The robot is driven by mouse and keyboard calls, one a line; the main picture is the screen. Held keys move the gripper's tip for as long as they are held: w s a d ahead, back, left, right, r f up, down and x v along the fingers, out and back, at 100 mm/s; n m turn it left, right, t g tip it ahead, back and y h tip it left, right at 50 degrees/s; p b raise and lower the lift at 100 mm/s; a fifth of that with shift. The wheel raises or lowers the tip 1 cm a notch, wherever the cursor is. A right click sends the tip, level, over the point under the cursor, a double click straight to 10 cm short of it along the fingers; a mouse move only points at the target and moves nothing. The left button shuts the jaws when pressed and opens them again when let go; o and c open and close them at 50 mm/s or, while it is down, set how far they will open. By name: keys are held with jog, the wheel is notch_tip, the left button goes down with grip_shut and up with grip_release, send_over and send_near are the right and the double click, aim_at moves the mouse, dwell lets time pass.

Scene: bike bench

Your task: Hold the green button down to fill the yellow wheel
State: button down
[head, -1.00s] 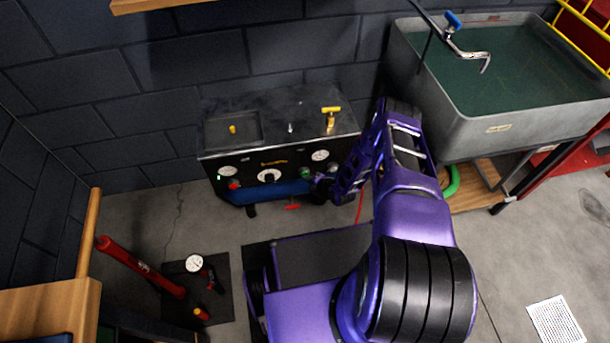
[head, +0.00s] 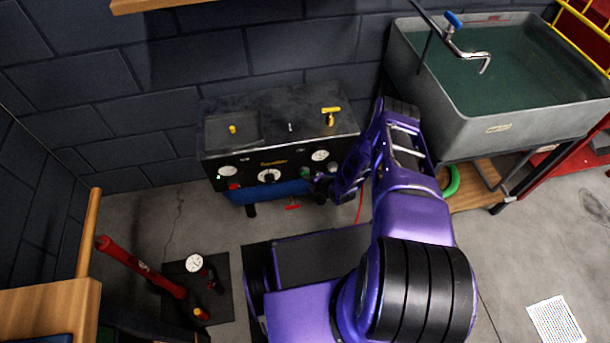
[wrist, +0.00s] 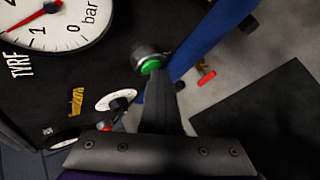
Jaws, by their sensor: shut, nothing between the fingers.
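The black pump unit (head: 225,142) stands against the wall, with gauges and knobs on its front panel. The green button (head: 305,172) is on the right part of that panel; in the wrist view the green button (wrist: 151,66) shows beside a dark metal collar. My gripper (head: 320,183) is shut and empty at the panel. In the wrist view its fingertips (wrist: 159,84) overlap the button's lower edge; whether they press it I cannot tell. The tyre gauge (wrist: 58,15) is partly cut off, its red needle pointing left. I see no yellow wheel I can identify.
A grey sink (head: 455,128) of dark water stands to the right of the pump. A red hand pump (head: 140,266) and a small gauge (head: 194,263) are at a dark mat on the left. A red valve handle (head: 293,206) sits low at the pump unit.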

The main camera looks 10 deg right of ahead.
jog(key=shift+s+p, duration=0.4)
jog(key=shift+s, duration=0.4)
